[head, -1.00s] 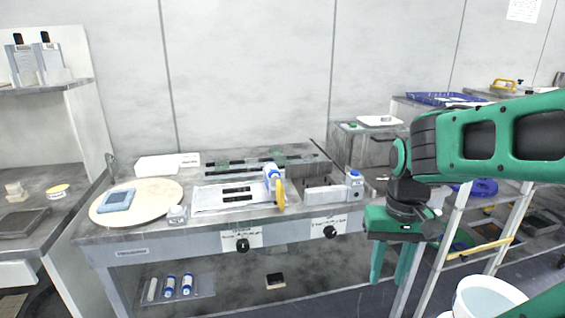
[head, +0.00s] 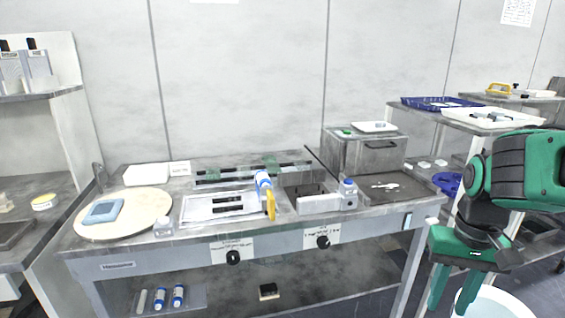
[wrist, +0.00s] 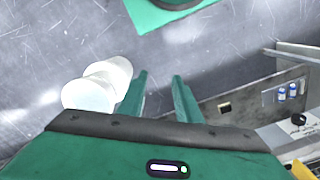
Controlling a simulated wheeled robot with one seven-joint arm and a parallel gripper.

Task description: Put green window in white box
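A small green piece (head: 271,166) lies by the dark slotted strip at the back of the grey bench. Another small green piece (head: 346,132) is on top of the grey cabinet. Both are too small for me to tell which is the green window. A closed-looking white box (head: 146,174) stands at the bench's back left. A low white open box (head: 319,203) stands right of the middle. My gripper (head: 453,288) is to the right of the bench, pointing down, with its fingers apart. The wrist view also shows my gripper (wrist: 162,90), with nothing between its fingers.
A blue-and-white bottle (head: 263,184) and a yellow item (head: 270,207) stand mid-bench. A white bucket (head: 500,303) stands below my gripper.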

